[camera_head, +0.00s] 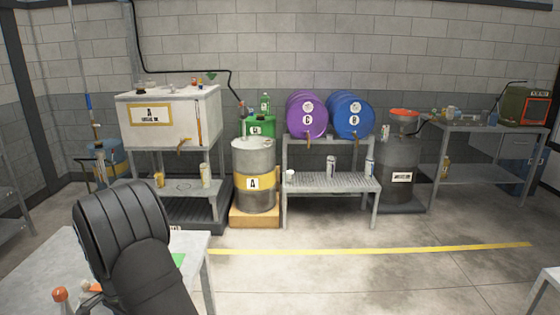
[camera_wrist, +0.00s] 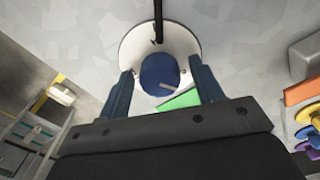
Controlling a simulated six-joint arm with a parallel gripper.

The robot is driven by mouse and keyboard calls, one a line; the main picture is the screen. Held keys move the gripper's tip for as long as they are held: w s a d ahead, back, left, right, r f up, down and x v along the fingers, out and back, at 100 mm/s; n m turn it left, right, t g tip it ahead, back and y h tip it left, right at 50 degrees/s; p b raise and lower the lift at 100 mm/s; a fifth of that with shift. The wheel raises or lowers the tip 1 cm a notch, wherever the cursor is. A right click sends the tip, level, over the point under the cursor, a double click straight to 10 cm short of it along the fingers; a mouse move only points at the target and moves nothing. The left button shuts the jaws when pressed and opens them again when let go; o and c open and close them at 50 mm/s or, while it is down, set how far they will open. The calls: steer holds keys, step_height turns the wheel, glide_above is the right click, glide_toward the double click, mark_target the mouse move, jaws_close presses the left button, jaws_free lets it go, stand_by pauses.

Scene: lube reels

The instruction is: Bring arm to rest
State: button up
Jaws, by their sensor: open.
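My black arm rises at the lower left of the head view, in front of a grey table (camera_head: 190,245). My gripper is not clearly seen there, as the arm covers that part. In the wrist view my gripper (camera_wrist: 164,73) is open, with its two dark blue fingers apart. A round blue thing (camera_wrist: 156,76) on a white disc (camera_wrist: 182,42) shows between and beyond the fingers. I cannot tell how far it is from them.
Along the back wall are a white tank (camera_head: 165,130), a drum marked A (camera_head: 254,165), and purple (camera_head: 307,114) and blue (camera_head: 350,115) drums on a rack. Open floor (camera_head: 350,280) lies right of the table. Coloured discs (camera_wrist: 303,125) show in the wrist view.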

steer(key=n, duration=0.7)
stand_by(0.4)
stand_by(0.5)
